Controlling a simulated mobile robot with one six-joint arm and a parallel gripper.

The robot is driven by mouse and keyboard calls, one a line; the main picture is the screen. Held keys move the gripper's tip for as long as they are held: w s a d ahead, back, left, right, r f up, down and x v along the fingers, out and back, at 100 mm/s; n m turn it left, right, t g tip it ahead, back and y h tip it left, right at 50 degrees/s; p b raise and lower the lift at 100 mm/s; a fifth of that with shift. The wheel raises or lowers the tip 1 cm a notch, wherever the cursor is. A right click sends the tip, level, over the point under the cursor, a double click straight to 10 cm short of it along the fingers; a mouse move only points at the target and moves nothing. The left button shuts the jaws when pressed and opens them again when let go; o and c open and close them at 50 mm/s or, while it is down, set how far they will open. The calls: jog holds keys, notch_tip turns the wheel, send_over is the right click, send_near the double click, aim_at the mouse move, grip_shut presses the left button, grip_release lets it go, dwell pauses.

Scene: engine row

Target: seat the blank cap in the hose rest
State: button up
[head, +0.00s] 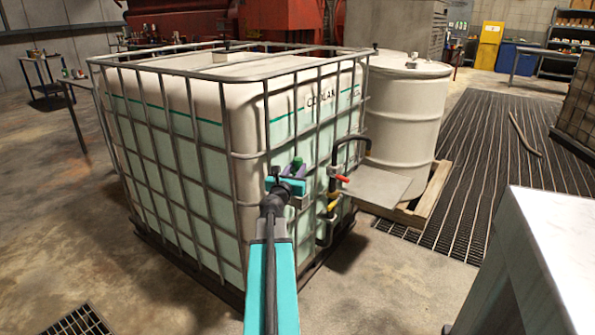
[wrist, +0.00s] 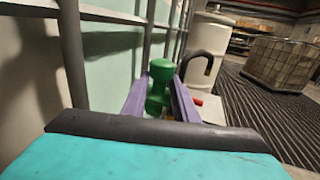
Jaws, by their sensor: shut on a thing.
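The blank cap, as I take it, is a green, rounded, stepped piece (wrist: 160,82) between the purple fingers of my gripper (wrist: 156,92) in the wrist view. My gripper is shut on it. In the head view the cap (head: 297,162) shows as a small green spot above my gripper (head: 293,171), close in front of the tank cage. A black bent hose (head: 352,141) and pipework with a red handle (head: 342,179) and yellow parts stand just right of it. The hose also shows in the wrist view (wrist: 197,54). I cannot clearly make out the hose rest.
A caged white coolant tank (head: 185,130) fills the middle. A grey plate (head: 377,186) sticks out at its right, before a white drum (head: 405,110) on a wooden pallet. A pale bench top (head: 560,235) is at the near right. Floor grating (head: 490,150) lies beyond.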

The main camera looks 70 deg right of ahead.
jog(key=shift+s+d, duration=0.1)
jog(key=shift+s, duration=0.15)
jog(key=shift+s+f+b, duration=0.2)
jog(key=shift+f+b, duration=0.3)
jog(key=shift+f, duration=0.05)
jog(key=shift+w+f+b, duration=0.1)
jog(key=shift+f+b, duration=3.5)
jog(key=shift+f, duration=0.4)
jog(key=o, duration=1.1)
jog(key=shift+o, duration=0.2)
